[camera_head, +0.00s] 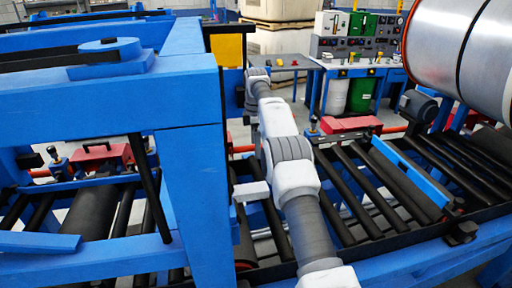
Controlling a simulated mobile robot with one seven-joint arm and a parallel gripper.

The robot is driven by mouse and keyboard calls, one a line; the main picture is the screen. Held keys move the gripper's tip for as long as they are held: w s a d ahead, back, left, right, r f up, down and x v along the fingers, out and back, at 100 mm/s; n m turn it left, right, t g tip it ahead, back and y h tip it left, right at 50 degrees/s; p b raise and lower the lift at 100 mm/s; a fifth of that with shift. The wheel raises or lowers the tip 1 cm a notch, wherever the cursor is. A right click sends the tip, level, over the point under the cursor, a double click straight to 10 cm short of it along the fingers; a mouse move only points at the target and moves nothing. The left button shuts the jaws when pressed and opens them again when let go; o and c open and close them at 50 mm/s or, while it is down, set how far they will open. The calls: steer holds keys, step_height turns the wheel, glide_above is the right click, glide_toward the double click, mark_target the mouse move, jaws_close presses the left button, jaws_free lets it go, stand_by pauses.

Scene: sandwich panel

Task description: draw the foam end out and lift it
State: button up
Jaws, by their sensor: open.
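My grey-and-white arm rises from the bottom centre and reaches up and away to the blue post beside the yellow panel (227,48). Its far end goes out of sight around the post, and I cannot make out my gripper's fingers. No foam end can be made out in this view; if it is near the arm's far end, the blue frame hides it.
A large blue frame (195,150) fills the left and stands close to my arm. A roller conveyor (360,195) runs across below. A big metal coil (455,45) is at upper right. A bench (365,70) with control boxes stands behind, with white and green bins below.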

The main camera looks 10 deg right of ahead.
steer(key=shift+w+d+f+n, duration=0.15)
steer(key=shift+f+n, duration=0.35)
steer(key=shift+f, duration=0.85)
steer(key=b, duration=0.7)
glide_toward(257, 187)
step_height(257, 187, down, 10)
steer(key=shift+w+f, duration=0.1)
steer(key=shift+c, duration=0.2)
steer(key=c, duration=1.3)
steer(key=shift+o, duration=0.2)
